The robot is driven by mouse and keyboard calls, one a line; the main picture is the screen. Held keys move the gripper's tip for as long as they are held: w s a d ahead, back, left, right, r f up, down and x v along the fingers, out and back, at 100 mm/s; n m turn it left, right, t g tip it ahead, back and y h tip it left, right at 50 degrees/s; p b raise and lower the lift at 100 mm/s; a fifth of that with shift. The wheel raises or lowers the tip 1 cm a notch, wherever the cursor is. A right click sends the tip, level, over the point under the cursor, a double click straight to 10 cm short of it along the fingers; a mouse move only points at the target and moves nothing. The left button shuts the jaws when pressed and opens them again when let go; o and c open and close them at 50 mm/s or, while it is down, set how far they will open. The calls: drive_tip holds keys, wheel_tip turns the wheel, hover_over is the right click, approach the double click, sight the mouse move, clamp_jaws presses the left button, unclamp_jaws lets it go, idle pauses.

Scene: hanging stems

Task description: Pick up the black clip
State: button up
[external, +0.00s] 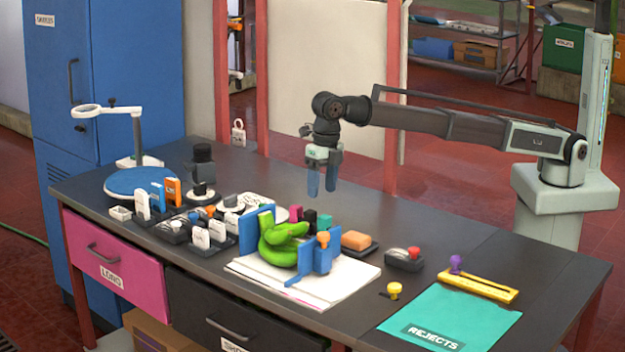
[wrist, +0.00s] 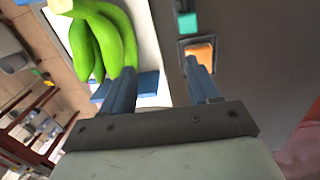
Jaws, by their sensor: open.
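A small upright black block (external: 310,217), likely the black clip, stands between a pink one and a teal one behind the green bananas on the table. In the wrist view a dark piece (wrist: 181,5) shows at the top edge beside the teal one; I cannot tell if it is the same clip. My gripper (external: 321,184) hangs above the table with blue fingers pointing down, open and empty. In the wrist view its fingers (wrist: 158,66) are spread apart with nothing between them.
Green bananas (external: 283,240) sit in a blue holder (external: 322,257) on white papers (external: 340,286). An orange block (external: 355,240) on a dark base and the teal block (external: 324,223) stand nearby. Several small items crowd the left.

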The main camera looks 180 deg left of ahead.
wheel_tip(320, 180, up, 2)
hover_over(310, 211)
drive_tip(key=shift+y, duration=0.4)
drive_tip(key=f, duration=0.7)
drive_tip(key=shift+s+a+f, duration=0.2)
drive_tip(key=shift+w+d+f, duration=0.1)
drive_tip(key=shift+f, duration=1.5)
drive_tip(key=shift+w+d+f, duration=0.1)
drive_tip(key=shift+f, duration=1.45)
drive_tip(key=c, duration=1)
drive_tip(key=shift+r, duration=0.2)
